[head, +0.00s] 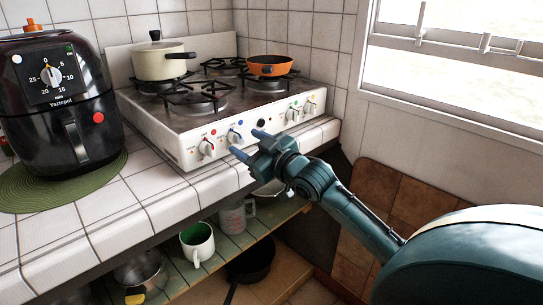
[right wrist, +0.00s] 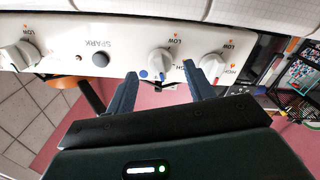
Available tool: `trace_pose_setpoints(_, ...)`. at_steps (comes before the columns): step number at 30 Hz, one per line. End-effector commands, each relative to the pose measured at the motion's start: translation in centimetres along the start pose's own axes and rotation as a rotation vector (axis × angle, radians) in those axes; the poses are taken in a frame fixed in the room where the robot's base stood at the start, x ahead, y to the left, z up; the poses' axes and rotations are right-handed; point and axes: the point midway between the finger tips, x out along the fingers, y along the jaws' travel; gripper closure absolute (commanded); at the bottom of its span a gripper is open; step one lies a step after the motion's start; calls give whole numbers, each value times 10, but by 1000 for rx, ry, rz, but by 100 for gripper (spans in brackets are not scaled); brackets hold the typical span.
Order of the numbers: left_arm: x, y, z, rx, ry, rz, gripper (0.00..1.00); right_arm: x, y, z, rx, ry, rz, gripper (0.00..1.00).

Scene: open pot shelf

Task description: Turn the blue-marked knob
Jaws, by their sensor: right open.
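The blue-marked knob (head: 235,135) is a white knob on the stove's front panel, with a blue dot above it. In the right wrist view the knob (right wrist: 160,60) shows upside down, with blue dots beside its lower edge. My right gripper (head: 247,142) is open and empty in front of the panel, pointing at it. In the right wrist view the gripper (right wrist: 160,70) has one finger on each side of the knob. I cannot tell whether a finger touches it. My left gripper is not in view.
A red-marked knob (head: 207,147) is left of the blue one; a black spark button (head: 261,123) is to its right. A cream pot (head: 162,64) and an orange pan (head: 269,65) sit on the stove. A shelf below holds a green-lined mug (head: 197,243).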

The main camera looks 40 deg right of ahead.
Motion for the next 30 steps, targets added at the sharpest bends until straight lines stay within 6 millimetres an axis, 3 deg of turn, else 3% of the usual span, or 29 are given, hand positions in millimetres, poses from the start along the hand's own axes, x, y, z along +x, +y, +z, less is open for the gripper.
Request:
trace_pose_setpoints(9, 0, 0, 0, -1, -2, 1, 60, -63, -1, 2, -1, -4, -3, 47)
trace_pose_setpoints(15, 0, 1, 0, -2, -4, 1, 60, -91, -1, 2, 1, -4, -2, 47)
trace_pose_setpoints(21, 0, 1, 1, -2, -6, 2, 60, -105, 0, 0, 0, -1, -1, 47)
trace_pose_setpoints(30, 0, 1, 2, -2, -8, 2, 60, -108, 0, 0, 0, 0, -1, 47)
